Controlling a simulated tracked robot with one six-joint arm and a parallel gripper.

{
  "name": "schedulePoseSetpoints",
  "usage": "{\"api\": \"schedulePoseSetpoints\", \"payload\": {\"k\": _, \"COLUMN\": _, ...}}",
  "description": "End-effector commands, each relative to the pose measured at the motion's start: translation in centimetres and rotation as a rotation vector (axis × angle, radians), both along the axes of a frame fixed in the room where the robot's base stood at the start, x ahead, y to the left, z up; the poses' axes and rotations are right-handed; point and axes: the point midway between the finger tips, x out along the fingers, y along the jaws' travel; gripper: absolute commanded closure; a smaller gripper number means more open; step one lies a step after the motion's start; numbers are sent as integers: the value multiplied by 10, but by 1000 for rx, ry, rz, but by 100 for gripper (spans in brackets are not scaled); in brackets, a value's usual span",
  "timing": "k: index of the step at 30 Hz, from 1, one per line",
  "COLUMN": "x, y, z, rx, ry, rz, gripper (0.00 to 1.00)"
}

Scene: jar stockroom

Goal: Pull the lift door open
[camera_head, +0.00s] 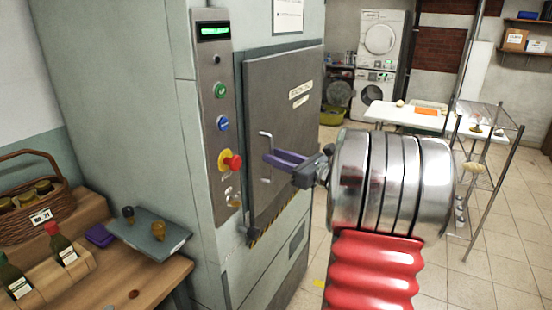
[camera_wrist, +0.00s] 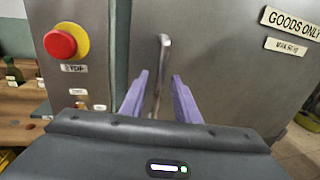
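The lift door (camera_head: 286,105) is a flat grey panel in the pale green lift housing and looks shut. It also shows in the wrist view (camera_wrist: 225,70). Its metal bar handle (camera_head: 265,136) stands upright near the door's left edge. In the wrist view, the handle (camera_wrist: 163,60) shows between my two purple fingers. My gripper (camera_head: 268,157) is open, with its fingertips at the handle. In the wrist view, the gripper (camera_wrist: 158,78) has a gap on both sides of the bar, and neither finger clearly touches it.
A control panel (camera_head: 216,130) with a red stop button (camera_head: 233,162) is just left of the door. A wooden bench (camera_head: 125,285) with bottles and a basket (camera_head: 35,215) stands at the left. A white table (camera_head: 440,118) and wire rack are at the right. Tiled floor (camera_head: 500,255) is open at front right.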

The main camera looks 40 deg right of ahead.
Motion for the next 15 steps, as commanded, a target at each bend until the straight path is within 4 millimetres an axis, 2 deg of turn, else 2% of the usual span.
{"api": "schedulePoseSetpoints", "payload": {"k": 8, "x": 2, "y": 0, "z": 0, "rx": 0, "ry": 0, "rz": 0, "gripper": 71}}
{"api": "schedulePoseSetpoints", "payload": {"k": 15, "x": 1, "y": 0, "z": 0, "rx": 0, "ry": 0, "rz": 0, "gripper": 87}}
